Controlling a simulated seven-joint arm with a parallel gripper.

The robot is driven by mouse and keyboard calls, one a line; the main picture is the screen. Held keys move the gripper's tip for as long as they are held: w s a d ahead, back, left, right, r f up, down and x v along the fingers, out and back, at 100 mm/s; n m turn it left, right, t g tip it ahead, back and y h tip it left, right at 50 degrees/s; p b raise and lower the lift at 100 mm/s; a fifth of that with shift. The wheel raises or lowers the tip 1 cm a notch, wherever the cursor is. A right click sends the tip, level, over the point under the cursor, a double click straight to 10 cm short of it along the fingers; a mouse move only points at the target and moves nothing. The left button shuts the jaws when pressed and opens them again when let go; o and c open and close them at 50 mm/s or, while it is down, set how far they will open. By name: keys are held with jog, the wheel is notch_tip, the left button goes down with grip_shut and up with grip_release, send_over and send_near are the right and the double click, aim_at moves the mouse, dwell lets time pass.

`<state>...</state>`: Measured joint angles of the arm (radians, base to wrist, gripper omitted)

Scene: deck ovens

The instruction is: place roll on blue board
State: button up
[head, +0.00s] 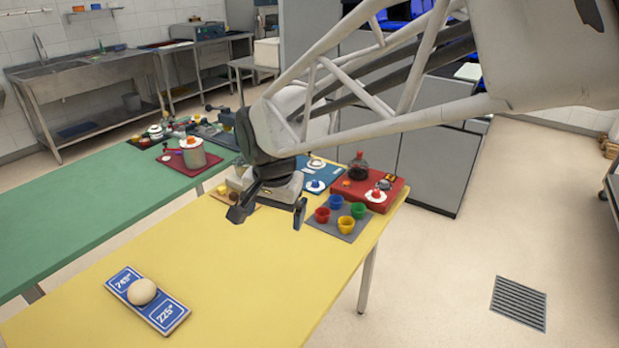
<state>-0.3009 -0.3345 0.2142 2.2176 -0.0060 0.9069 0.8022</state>
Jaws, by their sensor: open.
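The roll (142,291) is a pale, round ball. It rests on the blue board (166,317), near the middle of it. The board is a small blue slab with white markings, lying at the near left of the yellow table. My gripper (270,216) is open and empty, its fingers pointing down above the yellow table. It is well apart from the roll, to the upper right of it, near the items at the table's far end. Part of those items is hidden behind my gripper.
Several coloured cups (345,222) stand on a grey mat at the table's right. A red board (395,190) with a dark flask (359,168) lies behind them. A green table (95,200) stands at the left. The middle of the yellow table (225,255) is clear.

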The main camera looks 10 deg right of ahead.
jog(key=s+d+n+t, duration=0.1)
jog(key=s+d+n, duration=0.4)
jog(key=s+d, duration=0.9)
jog(key=s, duration=0.3)
jog(key=shift+d+n+h, duration=0.3)
jog(key=shift+d, duration=0.05)
